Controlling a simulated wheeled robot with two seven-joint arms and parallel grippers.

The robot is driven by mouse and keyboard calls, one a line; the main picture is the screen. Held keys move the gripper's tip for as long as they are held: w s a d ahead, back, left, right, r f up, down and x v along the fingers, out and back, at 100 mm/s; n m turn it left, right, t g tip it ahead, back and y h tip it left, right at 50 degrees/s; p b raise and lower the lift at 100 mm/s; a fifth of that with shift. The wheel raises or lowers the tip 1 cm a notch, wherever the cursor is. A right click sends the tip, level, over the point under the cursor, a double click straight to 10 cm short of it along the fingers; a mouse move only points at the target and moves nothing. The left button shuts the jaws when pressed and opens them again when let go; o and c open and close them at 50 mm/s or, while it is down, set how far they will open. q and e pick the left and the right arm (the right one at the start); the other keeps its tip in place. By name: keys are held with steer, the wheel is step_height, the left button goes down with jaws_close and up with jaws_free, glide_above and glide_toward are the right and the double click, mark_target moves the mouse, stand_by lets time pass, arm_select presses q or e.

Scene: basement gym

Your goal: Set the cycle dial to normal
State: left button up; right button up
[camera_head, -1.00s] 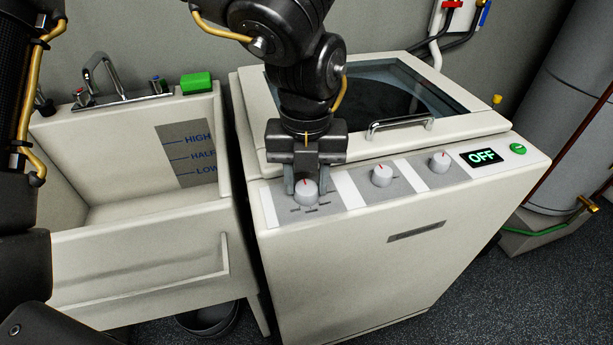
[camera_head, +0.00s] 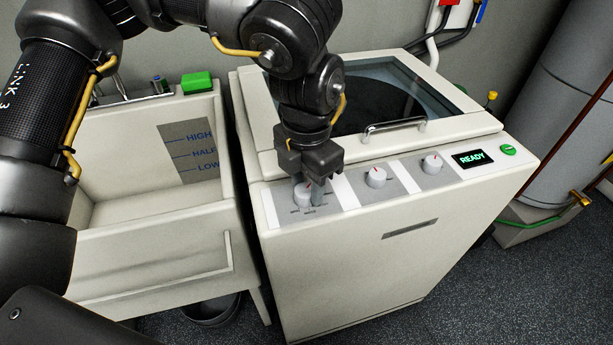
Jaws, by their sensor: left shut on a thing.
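The washing machine (camera_head: 350,250) is a cream top-loader with a sloped front panel. Three white dials with red marks sit on grey plates: the left dial (camera_head: 303,196), the middle dial (camera_head: 376,178) and the right dial (camera_head: 432,164). The small lettering around them is too small to read. My left gripper (camera_head: 309,194) points down at the left dial and is shut on it, its fingers on either side of the knob. The fingers hide part of the dial and its plate. The display (camera_head: 473,159) reads READY. My right gripper is not in view.
A green button (camera_head: 508,150) sits right of the display. The lid (camera_head: 390,100) is closed, with a metal handle (camera_head: 394,126) standing up. A utility sink (camera_head: 150,240) with a green block (camera_head: 196,82) on its rim adjoins on the left. A grey tank (camera_head: 560,120) stands right.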

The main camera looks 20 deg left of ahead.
arm_select(q)
steer(key=m, duration=0.2)
steer(key=shift+m+p, duration=0.35)
steer(key=shift+m, duration=0.05)
steer(key=m, duration=0.3)
steer(key=shift+s+p, duration=0.1)
steer(key=shift+p, duration=0.3)
steer(key=shift+d+m, duration=0.1)
steer(key=shift+m, duration=0.9)
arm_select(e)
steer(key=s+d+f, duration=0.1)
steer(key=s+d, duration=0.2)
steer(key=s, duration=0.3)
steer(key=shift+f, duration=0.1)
arm_select(q)
steer(key=o, duration=1)
steer(key=shift+r, duration=0.1)
